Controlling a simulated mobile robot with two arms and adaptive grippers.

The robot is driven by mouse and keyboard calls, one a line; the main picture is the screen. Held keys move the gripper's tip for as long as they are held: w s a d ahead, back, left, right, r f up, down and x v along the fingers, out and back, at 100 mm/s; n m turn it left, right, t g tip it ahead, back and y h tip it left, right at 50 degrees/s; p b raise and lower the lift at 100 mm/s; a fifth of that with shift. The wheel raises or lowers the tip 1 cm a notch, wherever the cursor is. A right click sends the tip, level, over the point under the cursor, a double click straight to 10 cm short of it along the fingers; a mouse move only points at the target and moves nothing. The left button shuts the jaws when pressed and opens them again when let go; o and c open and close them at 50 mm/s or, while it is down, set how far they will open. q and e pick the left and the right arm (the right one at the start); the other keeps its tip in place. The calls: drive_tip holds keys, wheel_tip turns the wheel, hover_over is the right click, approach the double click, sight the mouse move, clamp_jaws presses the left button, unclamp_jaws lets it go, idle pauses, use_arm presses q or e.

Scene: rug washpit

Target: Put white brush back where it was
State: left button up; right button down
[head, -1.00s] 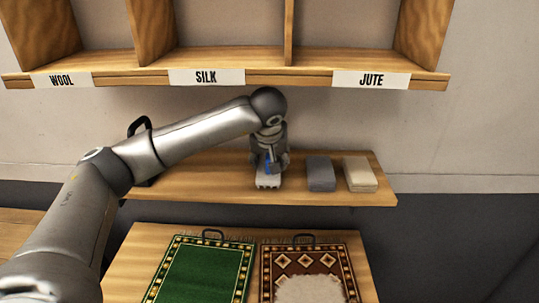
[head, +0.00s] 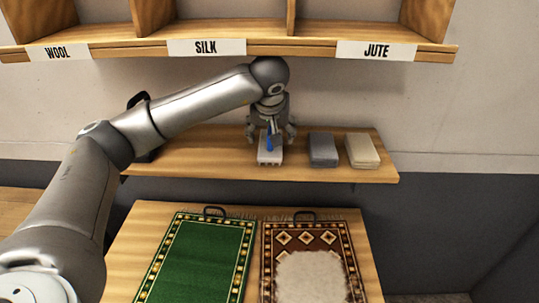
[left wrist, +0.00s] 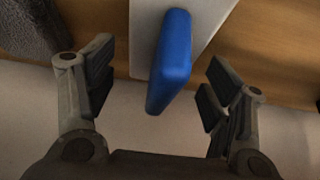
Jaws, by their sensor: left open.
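The white brush (head: 269,157) with a blue handle stands on the wooden shelf (head: 205,160), left of the grey block. My left gripper (head: 271,134) is open just above it, with a finger on either side of the handle. In the left wrist view the blue handle (left wrist: 172,58) lies between the spread fingers of the left gripper (left wrist: 155,90), with clear gaps on both sides. The white base (left wrist: 205,18) shows behind the handle, on the wood. My right gripper is out of view.
A grey block (head: 322,150) and a beige block (head: 362,150) sit right of the brush. Labelled cubbies (head: 230,47) hang above the arm. Below are a green rug (head: 200,260) and a brown patterned rug (head: 308,238) with a whitish patch, on a wooden table (head: 140,235).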

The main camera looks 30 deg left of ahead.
use_arm(q)
drive_tip(key=s+d+b, duration=0.1)
drive_tip(key=s, duration=0.2)
drive_tip(key=s+d+b, duration=0.2)
drive_tip(key=s, duration=0.1)
drive_tip(key=s+d+b, duration=0.1)
drive_tip(key=s+d, duration=0.1)
drive_tip(key=s, duration=0.2)
drive_tip(key=shift+f, duration=0.1)
drive_tip(key=shift+s+d, duration=0.15)
drive_tip(key=shift+s, duration=0.3)
